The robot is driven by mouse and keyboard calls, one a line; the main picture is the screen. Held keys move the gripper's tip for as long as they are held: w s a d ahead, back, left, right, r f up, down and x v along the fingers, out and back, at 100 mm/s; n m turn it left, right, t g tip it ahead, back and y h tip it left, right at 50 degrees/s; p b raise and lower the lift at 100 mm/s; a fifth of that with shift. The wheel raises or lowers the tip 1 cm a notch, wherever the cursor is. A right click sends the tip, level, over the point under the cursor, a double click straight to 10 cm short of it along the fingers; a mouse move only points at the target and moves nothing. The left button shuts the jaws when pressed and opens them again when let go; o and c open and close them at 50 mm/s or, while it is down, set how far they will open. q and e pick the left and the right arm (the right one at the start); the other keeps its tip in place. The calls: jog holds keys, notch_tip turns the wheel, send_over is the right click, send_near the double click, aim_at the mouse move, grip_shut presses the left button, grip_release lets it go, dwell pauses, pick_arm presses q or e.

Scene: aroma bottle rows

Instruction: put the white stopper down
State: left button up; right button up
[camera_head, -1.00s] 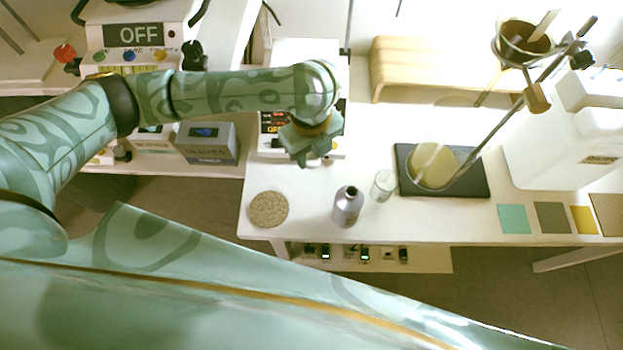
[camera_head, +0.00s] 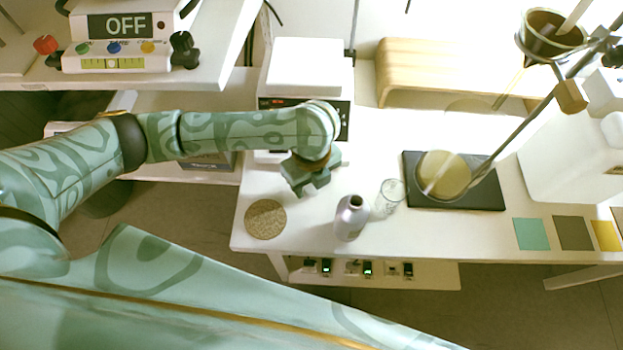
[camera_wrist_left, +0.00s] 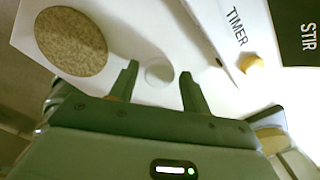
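The white stopper (camera_wrist_left: 158,72) shows in the left wrist view as a pale round disc on the white table, between the two fingertips, with a gap on each side. My left gripper (camera_wrist_left: 158,80) is open around it. In the head view, my left gripper (camera_head: 312,189) is low over the table, behind and left of the silver bottle (camera_head: 350,219). The stopper cannot be made out there. The bottle stands upright with an uncovered mouth. My right gripper is not in view.
A round speckled mat (camera_head: 265,219) lies left of the bottle; it also shows in the left wrist view (camera_wrist_left: 71,42). A clear glass (camera_head: 390,197) stands right of the bottle. A dark plate (camera_head: 487,194) with a round flask (camera_head: 443,174) is farther right. The table's front edge is close.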

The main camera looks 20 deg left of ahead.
aim_at(311, 186)
pick_arm(q)
jog(key=shift+r, duration=0.15)
notch_tip(311, 186, up, 12)
jog(key=p, duration=0.6)
jog(key=shift+p, duration=0.4)
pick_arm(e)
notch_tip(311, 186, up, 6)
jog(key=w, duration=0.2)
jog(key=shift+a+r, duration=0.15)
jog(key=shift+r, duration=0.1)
